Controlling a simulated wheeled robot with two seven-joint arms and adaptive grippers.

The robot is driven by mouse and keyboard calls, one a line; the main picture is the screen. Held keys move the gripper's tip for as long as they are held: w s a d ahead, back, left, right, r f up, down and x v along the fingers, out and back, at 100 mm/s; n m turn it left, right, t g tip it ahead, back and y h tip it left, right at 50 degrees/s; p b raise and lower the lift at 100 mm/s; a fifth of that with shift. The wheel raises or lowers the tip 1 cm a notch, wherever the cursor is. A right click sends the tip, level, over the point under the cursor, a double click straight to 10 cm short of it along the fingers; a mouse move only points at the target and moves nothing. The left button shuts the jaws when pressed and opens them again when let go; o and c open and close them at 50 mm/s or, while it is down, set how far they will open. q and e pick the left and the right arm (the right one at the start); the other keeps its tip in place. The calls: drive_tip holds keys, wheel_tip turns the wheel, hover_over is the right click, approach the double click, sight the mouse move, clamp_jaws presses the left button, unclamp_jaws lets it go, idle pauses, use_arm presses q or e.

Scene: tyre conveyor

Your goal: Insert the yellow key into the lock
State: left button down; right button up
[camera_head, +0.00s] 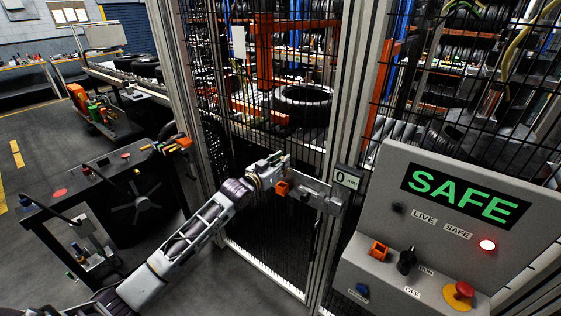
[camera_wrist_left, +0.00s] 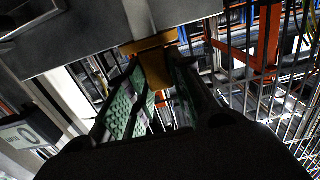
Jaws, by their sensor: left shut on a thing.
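My left gripper (camera_head: 276,171) is at the grey lock housing (camera_head: 318,194) on the fence door. In the left wrist view its fingers (camera_wrist_left: 152,88) are shut on the yellow key (camera_wrist_left: 156,68), which looks orange-yellow. The key's wide part meets the lower edge of the grey metal body (camera_wrist_left: 85,40) in that view; how deep it sits, if at all, is hidden. In the head view an orange block (camera_head: 282,188) shows just below the gripper, against the left end of the housing. My right gripper is not in view.
A grey control panel (camera_head: 440,160) reads SAFE, with a lit red lamp (camera_head: 487,245), an orange piece (camera_head: 378,251), a black knob (camera_head: 407,261) and a red stop button (camera_head: 459,293). Wire mesh fencing and posts surround the lock. A dark table (camera_head: 105,165) with tools stands at left.

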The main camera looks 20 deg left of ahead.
use_arm(q)
drive_tip(key=shift+f+b, duration=0.55)
drive_tip(key=shift+f, duration=0.75)
drive_tip(key=shift+f+b, duration=0.9)
drive_tip(key=shift+f, duration=1.05)
drive_tip(key=shift+f, duration=0.2)
drive_tip(key=c, duration=1.3)
unclamp_jaws()
drive_tip(key=shift+o, duration=0.7)
